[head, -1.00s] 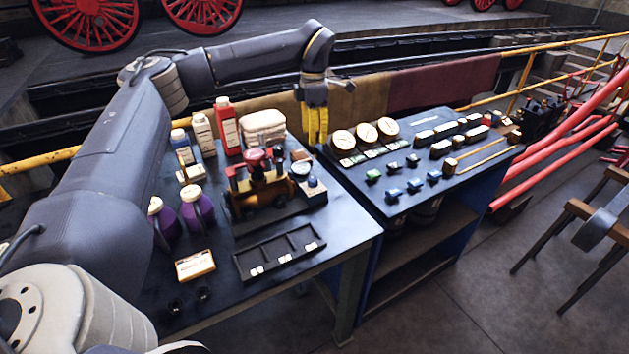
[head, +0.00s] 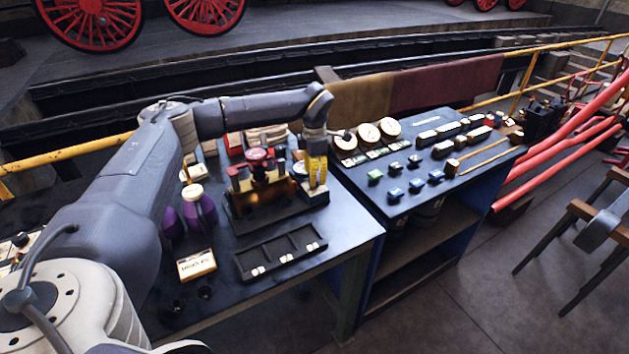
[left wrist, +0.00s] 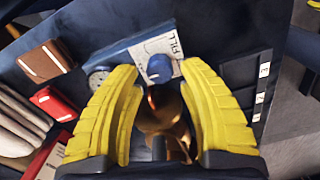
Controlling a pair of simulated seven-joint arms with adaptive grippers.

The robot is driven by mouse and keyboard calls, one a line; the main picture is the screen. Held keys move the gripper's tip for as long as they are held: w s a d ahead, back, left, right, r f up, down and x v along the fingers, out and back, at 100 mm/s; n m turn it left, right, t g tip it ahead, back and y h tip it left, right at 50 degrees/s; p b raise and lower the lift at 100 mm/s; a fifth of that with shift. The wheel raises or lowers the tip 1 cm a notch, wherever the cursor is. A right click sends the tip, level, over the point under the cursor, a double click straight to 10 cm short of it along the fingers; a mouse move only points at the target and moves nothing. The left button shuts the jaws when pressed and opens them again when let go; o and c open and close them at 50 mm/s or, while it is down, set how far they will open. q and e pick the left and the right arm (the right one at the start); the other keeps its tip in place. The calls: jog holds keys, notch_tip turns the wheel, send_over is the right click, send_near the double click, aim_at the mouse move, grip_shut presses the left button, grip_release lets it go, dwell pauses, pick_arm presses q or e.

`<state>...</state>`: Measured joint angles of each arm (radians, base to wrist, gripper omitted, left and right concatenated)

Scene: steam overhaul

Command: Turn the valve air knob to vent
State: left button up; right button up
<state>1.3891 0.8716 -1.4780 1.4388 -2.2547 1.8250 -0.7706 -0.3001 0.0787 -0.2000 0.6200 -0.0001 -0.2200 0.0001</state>
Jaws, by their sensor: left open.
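The valve assembly (head: 262,192), brass with red-topped parts, stands on a dark base on the left table. A round blue knob (left wrist: 159,68) sits on a light plate (left wrist: 160,46) lettered "FILL" in the left wrist view. My left gripper (head: 317,183), with yellow fingers, points down over the right end of the assembly and hides the knob in the head view. In the left wrist view my left gripper (left wrist: 160,85) is open, its fingers either side of the knob and apart from it. A brass part shows below, between the fingers. My right gripper is not in view.
A compartment tray (head: 280,253) lies in front of the assembly. Purple bottles (head: 200,207) and a labelled box (head: 196,265) stand to its left. The right bench (head: 400,215) holds gauges (head: 368,134) and several small blocks. My left arm covers things behind the assembly.

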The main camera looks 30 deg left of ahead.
pick_arm(q)
jog(key=shift+f, duration=1.35)
jog(key=shift+c, duration=0.4)
grip_shut()
